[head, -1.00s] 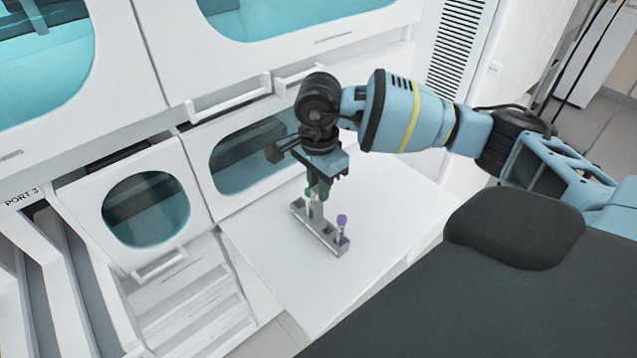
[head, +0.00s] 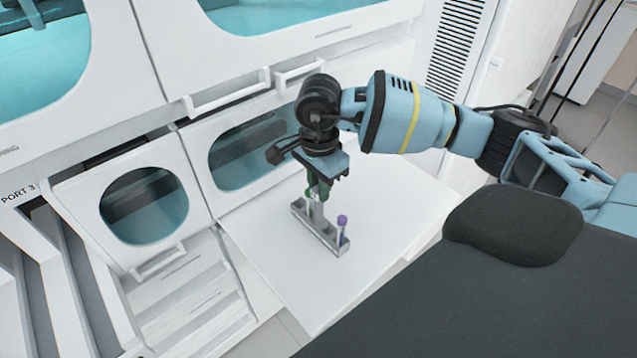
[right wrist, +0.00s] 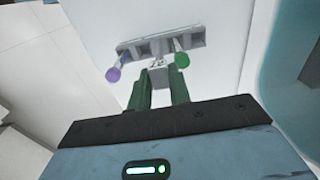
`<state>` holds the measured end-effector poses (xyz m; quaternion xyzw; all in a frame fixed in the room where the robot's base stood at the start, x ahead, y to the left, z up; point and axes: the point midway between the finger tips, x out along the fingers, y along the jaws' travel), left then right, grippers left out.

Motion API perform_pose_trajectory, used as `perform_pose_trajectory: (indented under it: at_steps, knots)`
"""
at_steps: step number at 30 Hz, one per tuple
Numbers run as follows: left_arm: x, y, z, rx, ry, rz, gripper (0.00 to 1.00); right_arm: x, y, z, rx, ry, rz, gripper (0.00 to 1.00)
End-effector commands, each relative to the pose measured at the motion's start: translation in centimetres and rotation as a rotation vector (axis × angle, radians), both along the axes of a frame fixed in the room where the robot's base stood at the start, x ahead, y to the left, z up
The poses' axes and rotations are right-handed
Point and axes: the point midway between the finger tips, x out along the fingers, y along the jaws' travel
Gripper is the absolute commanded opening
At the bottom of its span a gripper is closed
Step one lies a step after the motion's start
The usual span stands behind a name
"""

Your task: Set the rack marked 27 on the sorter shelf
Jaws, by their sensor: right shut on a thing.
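The grey rack (head: 327,236) is a narrow bar with a row of slots, seen upright over the white sorter shelf (head: 375,215). It holds a purple-capped tube (head: 342,221) at its near end and a green-capped tube (right wrist: 182,60) towards the other end. My right gripper (head: 319,190) points down and is shut on the rack's upright middle grip. The right wrist view shows the rack (right wrist: 158,45) beyond the green fingers (right wrist: 158,88). I cannot tell whether the rack's underside touches the shelf. My left gripper is not in view.
Behind the shelf stands a white cabinet with a teal window (head: 250,152) and handles. A hatch (head: 145,205) and a stepped white tray (head: 195,300) lie to the left, near the PORT 3 label. Bare shelf surrounds the rack.

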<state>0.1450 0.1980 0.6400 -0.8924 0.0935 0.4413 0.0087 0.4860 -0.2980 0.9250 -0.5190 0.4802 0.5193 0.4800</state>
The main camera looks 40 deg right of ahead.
Motion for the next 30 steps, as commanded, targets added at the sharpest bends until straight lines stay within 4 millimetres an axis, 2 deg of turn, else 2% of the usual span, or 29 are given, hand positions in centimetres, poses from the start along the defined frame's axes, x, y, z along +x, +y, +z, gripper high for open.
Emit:
perform_pose_trajectory:
  at_steps: [4, 5, 10, 30]
  knots:
    - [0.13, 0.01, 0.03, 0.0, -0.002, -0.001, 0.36, 0.02, -0.01, 0.09, 0.0, -0.002, 0.0, 0.0]
    - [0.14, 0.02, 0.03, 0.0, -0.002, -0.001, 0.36, 0.02, -0.01, 0.09, 0.0, -0.002, 0.0, 0.23]
    - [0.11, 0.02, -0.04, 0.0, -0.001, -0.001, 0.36, 0.02, -0.02, 0.08, 0.0, -0.001, 0.0, 0.45]
    - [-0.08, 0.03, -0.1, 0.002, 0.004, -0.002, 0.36, 0.05, -0.02, 0.45, 0.0, -0.002, -0.001, 0.45]
